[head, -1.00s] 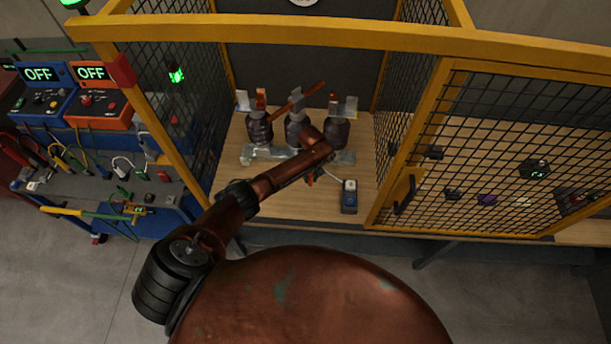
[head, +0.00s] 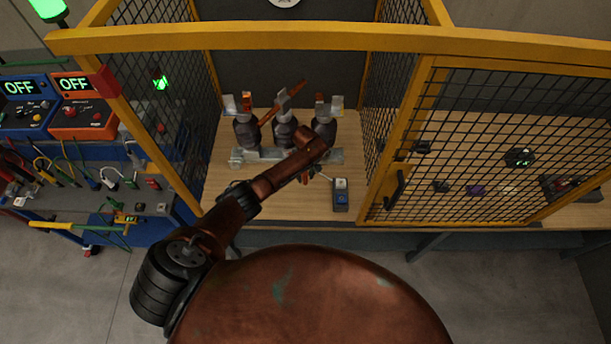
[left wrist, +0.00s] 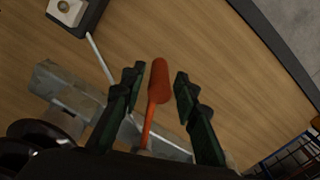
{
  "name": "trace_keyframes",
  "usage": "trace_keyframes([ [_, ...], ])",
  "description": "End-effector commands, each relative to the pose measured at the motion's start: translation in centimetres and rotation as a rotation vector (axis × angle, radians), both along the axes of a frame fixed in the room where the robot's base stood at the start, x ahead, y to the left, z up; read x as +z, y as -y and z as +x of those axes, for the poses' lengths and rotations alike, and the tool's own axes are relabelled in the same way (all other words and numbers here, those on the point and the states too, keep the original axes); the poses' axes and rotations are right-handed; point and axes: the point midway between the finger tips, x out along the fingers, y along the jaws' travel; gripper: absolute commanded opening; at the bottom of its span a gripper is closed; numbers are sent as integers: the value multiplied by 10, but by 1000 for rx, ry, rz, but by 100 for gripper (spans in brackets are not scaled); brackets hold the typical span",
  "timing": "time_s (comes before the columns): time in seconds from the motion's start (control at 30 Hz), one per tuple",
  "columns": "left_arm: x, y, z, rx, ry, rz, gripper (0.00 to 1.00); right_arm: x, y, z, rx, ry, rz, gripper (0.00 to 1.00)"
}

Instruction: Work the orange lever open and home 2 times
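The isolator stands inside the yellow cage, with dark insulators (head: 284,133) on a grey metal base (head: 245,157). A slanted orange bar (head: 291,94) rises across its top. The orange lever (left wrist: 158,85) shows in the left wrist view as a rounded handle on a thin shaft, close to the metal base. My left gripper (left wrist: 154,88) is open, with one finger on each side of the handle. Gaps show between the handle and both fingers. In the head view my arm largely hides the left gripper and the lever. My right gripper is not in view.
A small dark box with a light top (head: 341,194) sits on the wooden bench, right of my left gripper, with a pale cable. The yellow mesh door (head: 470,150) is at the right. A yellow beam (head: 330,40) crosses above. Units reading OFF (head: 85,105) stand left.

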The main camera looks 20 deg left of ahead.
Motion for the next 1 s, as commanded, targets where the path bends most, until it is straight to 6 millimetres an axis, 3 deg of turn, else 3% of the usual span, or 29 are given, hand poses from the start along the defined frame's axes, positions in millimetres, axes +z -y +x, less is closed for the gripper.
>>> trace_keyframes([
  [0.33, 1, 1, 0, -1, -1, -1, 34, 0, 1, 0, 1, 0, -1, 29],
  [0.47, 10, 1, 1, -2, 1, -2, 34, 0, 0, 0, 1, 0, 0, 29],
  [1.0, 108, 1, 0, -2, 1, -1, 34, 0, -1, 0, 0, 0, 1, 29],
])
